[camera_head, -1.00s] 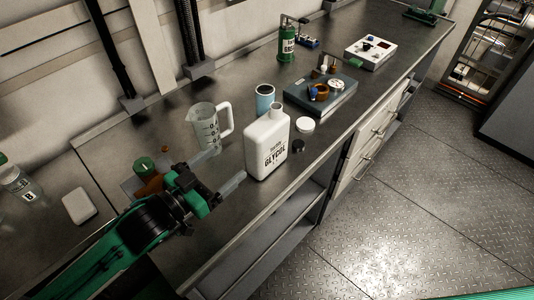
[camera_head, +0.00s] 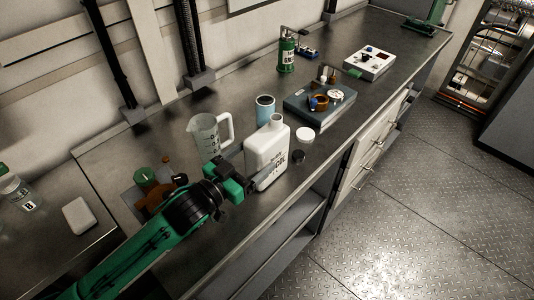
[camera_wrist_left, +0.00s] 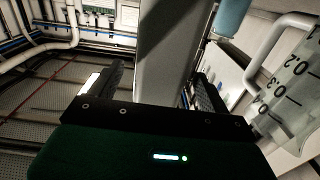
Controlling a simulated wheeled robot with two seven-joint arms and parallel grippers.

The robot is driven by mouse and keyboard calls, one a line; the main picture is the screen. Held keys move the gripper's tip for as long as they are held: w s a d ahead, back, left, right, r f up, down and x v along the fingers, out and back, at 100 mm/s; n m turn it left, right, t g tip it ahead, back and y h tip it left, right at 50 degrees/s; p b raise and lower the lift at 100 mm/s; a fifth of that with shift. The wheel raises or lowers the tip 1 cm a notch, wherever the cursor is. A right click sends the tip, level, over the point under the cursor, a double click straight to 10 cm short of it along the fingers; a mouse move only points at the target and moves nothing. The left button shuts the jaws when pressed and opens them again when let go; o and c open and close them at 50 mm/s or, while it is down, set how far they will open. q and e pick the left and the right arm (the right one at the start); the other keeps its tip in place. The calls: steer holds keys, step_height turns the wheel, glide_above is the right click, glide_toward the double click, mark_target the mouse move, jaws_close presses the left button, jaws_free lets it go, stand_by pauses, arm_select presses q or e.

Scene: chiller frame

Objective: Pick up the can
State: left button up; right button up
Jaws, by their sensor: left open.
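The can is a white jug labelled glycol (camera_head: 267,150), standing upright on the dark bench with its neck uncapped. My left gripper (camera_head: 256,172) is open at the jug's near left side and hides part of its label. In the left wrist view, the jug's pale side (camera_wrist_left: 170,50) fills the space between the two dark fingers of the left gripper (camera_wrist_left: 158,85). I cannot tell whether either finger touches it. My right gripper is not in view.
A measuring beaker (camera_head: 204,134) stands close left of the jug, and a blue cylinder (camera_head: 265,109) stands behind it. A white lid (camera_head: 304,135) and a dark cap (camera_head: 298,157) lie to its right. A grey case (camera_head: 320,106) with small parts is farther back.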

arm_select(q)
steer(key=x, duration=0.3)
steer(key=p+x, duration=0.1)
steer(key=shift+w+d+f, duration=0.1)
steer(key=shift+w+f, duration=0.05)
steer(key=shift+f, duration=0.15)
jaws_close()
steer(key=shift+r, duration=0.15)
